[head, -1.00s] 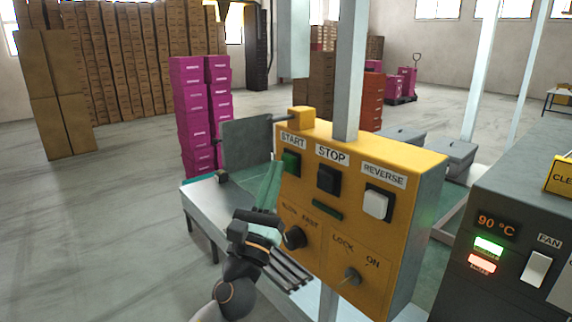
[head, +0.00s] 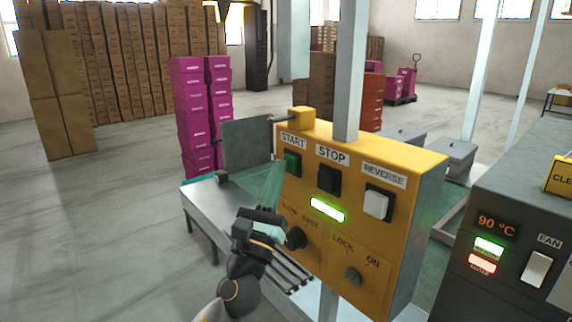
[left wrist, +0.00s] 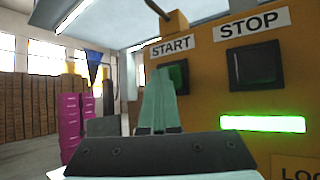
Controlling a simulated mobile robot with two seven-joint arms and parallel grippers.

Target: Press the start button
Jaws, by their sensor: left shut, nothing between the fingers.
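The yellow control box (head: 330,238) carries a green start button (head: 292,162) under the START label, at its upper left. In the left wrist view the start button (left wrist: 178,76) is partly covered by my fingers. My left gripper (head: 276,168) is shut and empty, its pale green fingers pointing up at the box just left of and below the start button. In the left wrist view its fingertips (left wrist: 160,72) overlap the button's left side; I cannot tell if they touch it. A lamp (head: 327,210) below the buttons glows green. My right gripper is not in view.
The black stop button (head: 328,179) and white reverse button (head: 376,204) sit to the right. Below are a speed knob (head: 295,237) and a lock switch (head: 352,276). A grey machine (head: 510,215) stands at right.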

